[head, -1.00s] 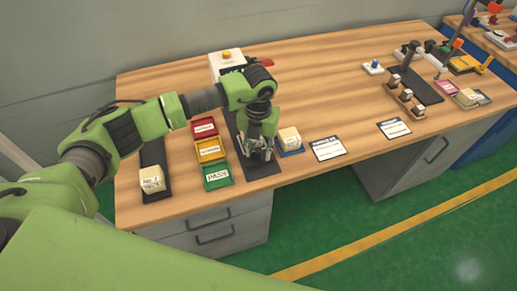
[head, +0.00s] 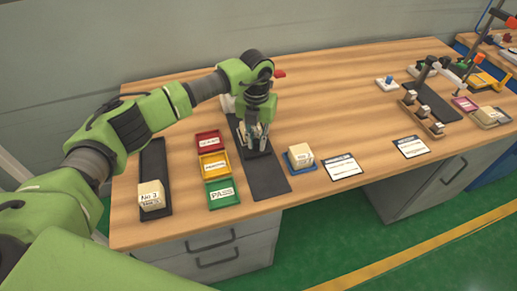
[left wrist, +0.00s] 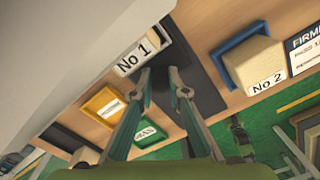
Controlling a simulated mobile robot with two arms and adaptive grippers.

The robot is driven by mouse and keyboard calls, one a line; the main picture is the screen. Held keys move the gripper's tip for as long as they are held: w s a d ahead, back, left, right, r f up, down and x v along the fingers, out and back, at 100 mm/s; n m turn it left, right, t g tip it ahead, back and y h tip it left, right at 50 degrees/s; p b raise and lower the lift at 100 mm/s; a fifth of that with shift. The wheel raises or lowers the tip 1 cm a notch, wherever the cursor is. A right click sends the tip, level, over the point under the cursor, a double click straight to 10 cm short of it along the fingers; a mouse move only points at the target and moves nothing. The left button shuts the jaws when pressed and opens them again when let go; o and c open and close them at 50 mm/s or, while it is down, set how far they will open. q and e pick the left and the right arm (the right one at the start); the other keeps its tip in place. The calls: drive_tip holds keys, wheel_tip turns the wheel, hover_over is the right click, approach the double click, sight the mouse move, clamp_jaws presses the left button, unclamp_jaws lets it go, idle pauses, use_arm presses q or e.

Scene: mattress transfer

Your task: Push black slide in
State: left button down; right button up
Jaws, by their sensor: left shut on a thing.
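My left gripper (head: 257,146) is lowered onto the black slide (head: 265,153), which sits on a long dark track (head: 267,180). Its fingers are nearly closed, with a dark part of the slide between the tips, though the contact is hard to see. In the left wrist view the gripper (left wrist: 158,74) is just in front of a white block labelled No 1 (left wrist: 138,56). The front stretch of the track is bare. My right gripper is not in view.
Red (head: 209,141), yellow (head: 213,164) and green (head: 221,192) trays stand left of the track. A No 2 block (head: 300,157) in a blue holder is on its right. A No 3 block (head: 152,195) is at the far left. The table's middle is clear.

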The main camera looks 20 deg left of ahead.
use_arm(q)
drive_tip(key=shift+s+d, duration=0.3)
drive_tip(key=shift+s, duration=0.05)
drive_tip(key=c, duration=2)
unclamp_jaws()
drive_tip(key=shift+o, duration=0.2)
drive_tip(key=shift+w, duration=0.1)
drive_tip(key=shift+r, duration=0.25)
wheel_tip(320, 180, up, 12)
drive_tip(key=shift+f, duration=0.25)
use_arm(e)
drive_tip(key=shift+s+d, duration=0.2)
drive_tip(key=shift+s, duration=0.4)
